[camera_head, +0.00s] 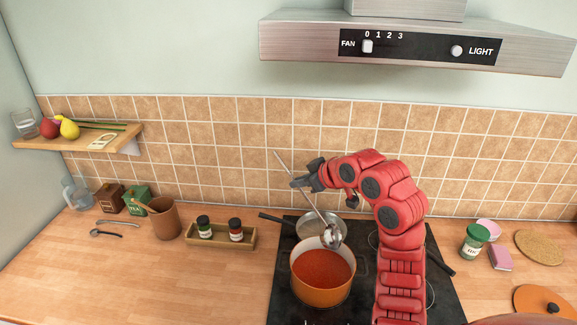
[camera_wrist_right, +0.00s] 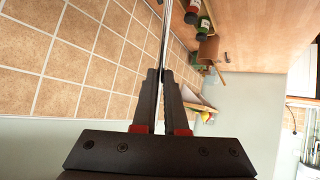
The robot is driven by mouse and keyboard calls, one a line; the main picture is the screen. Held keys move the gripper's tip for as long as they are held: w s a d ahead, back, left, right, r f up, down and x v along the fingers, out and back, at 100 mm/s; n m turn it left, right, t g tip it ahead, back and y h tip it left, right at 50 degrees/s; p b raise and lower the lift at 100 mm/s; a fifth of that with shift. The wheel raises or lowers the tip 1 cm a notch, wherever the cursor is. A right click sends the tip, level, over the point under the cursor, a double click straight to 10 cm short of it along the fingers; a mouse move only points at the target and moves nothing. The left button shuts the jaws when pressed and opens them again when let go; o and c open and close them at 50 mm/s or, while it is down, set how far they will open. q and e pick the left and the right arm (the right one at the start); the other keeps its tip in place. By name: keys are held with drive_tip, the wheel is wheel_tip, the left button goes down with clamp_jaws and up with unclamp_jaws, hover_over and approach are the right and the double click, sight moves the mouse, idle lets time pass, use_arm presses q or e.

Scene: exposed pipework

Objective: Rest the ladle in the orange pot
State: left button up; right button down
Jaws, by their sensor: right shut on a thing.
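The orange pot (camera_head: 322,277) stands on the black cooktop, full of orange-red contents. My right gripper (camera_head: 302,181) is shut on the ladle (camera_head: 313,203) by its handle, above the back of the cooktop. The ladle is tilted, with its handle end up and to the left. Its silver bowl (camera_head: 331,238) hangs over the back rim of the pot; I cannot tell whether it touches. In the right wrist view the ladle's handle (camera_wrist_right: 165,40) runs between the closed fingers (camera_wrist_right: 168,75). My left gripper is not in view.
A pan (camera_head: 310,222) sits behind the pot, its handle pointing left. A spice tray (camera_head: 217,243) with two jars is left of the cooktop. An orange lid (camera_head: 541,301) lies at the lower right. The range hood (camera_head: 420,45) hangs above. The left front counter is clear.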

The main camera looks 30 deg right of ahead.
wheel_tip(320, 180, down, 17)
drive_tip(key=b, duration=0.8)
drive_tip(key=shift+s+r, duration=0.15)
drive_tip(key=shift+r, duration=0.05)
idle(0.5)
drive_tip(key=c, duration=0.9)
unclamp_jaws()
drive_tip(key=shift+b+v, duration=1.2)
drive_tip(key=shift+v, duration=7.5)
